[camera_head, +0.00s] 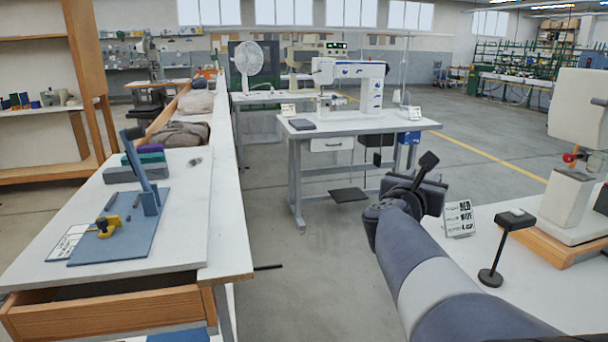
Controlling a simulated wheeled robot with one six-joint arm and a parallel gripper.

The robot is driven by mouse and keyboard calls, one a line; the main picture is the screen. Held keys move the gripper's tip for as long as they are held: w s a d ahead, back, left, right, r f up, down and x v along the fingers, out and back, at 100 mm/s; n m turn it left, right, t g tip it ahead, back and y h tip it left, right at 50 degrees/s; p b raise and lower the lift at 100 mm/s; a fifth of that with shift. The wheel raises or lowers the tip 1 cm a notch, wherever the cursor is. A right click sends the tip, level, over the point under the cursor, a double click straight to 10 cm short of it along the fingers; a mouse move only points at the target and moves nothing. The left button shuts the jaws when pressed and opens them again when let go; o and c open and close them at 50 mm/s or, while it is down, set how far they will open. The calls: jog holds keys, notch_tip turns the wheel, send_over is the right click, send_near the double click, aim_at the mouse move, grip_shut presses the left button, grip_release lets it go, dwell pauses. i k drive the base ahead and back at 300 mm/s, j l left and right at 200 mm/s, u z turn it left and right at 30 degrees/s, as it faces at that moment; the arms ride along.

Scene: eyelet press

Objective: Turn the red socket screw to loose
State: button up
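A small round red part (569,157) shows at the right, low on the front of a pale machine (580,108) that the right edge cuts off. It may be the red socket screw; it is too small to make out a socket or how it is set. My arm reaches up from the lower right. My gripper (428,162) is dark and stands in mid-air, well left of the red part and apart from it. I cannot make out two separate fingers, and I see nothing held in it.
The machine stands on a wooden base (560,246) on a white table. A small black stand (491,277) and a printed card (459,218) are between it and my arm. A sewing machine table (350,124) is behind. A left bench (185,232) holds a blue fixture.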

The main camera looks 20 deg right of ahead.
aim_at(567, 158)
jog(key=i+l+z, duration=0.1)
jog(key=i+z, duration=0.55)
jog(key=z, duration=0.3)
jog(key=i+j+z, duration=0.1)
jog(key=i+z, duration=0.35)
jog(key=k, duration=0.1)
